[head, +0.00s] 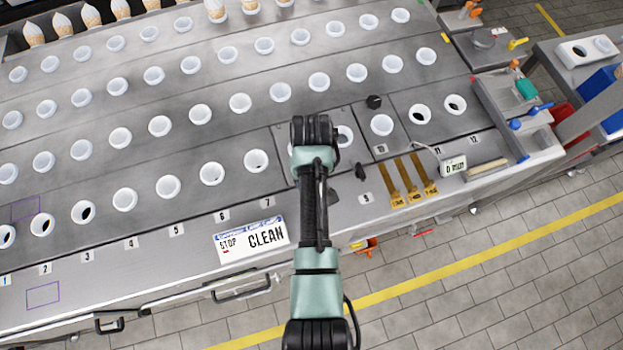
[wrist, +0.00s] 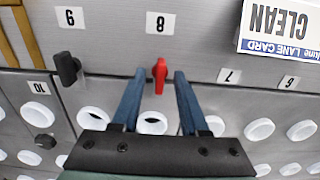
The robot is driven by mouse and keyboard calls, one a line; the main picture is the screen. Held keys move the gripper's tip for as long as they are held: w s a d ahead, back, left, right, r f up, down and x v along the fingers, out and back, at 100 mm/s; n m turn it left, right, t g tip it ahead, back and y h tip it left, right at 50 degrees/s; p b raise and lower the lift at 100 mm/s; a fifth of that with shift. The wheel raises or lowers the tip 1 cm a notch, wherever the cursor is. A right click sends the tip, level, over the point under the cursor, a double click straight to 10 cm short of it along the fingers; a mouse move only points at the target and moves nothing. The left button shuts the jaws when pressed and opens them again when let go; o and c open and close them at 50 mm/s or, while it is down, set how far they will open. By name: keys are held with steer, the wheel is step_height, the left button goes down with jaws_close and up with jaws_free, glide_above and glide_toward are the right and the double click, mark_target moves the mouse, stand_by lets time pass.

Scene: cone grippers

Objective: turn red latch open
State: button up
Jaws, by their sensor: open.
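The red latch (wrist: 160,72) shows in the wrist view, on the metal panel just below the number 8 label (wrist: 160,22). Its handle stands roughly upright in the picture. My gripper (wrist: 160,80) is open, with one blue finger on each side of the latch and a gap to it on both sides. I cannot tell how far the fingertips are above the panel. In the head view my arm hides the red latch and the fingers.
A black latch (wrist: 67,68) sits left of the red one by label 9, and a black knob (wrist: 45,141) is lower left. Rows of white cups (wrist: 93,118) fill the panel. A CLEAN card (head: 252,239) and brass strips (head: 408,182) flank my arm.

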jaws_close()
steer(key=shift+m, duration=0.4)
steer(key=m+p, duration=0.1)
steer(key=m, duration=0.2)
steer(key=shift+r+p, duration=0.1)
steer(key=shift+p, duration=0.25)
steer(key=m+p, duration=0.1)
steer(key=m, duration=0.4)
steer(key=m+p, duration=0.1)
steer(key=m, duration=0.3)
steer(key=shift+w+m, duration=0.1)
steer(key=shift+m, duration=0.3)
steer(key=shift+m+p, duration=0.55)
steer(key=shift+m, duration=1.75)
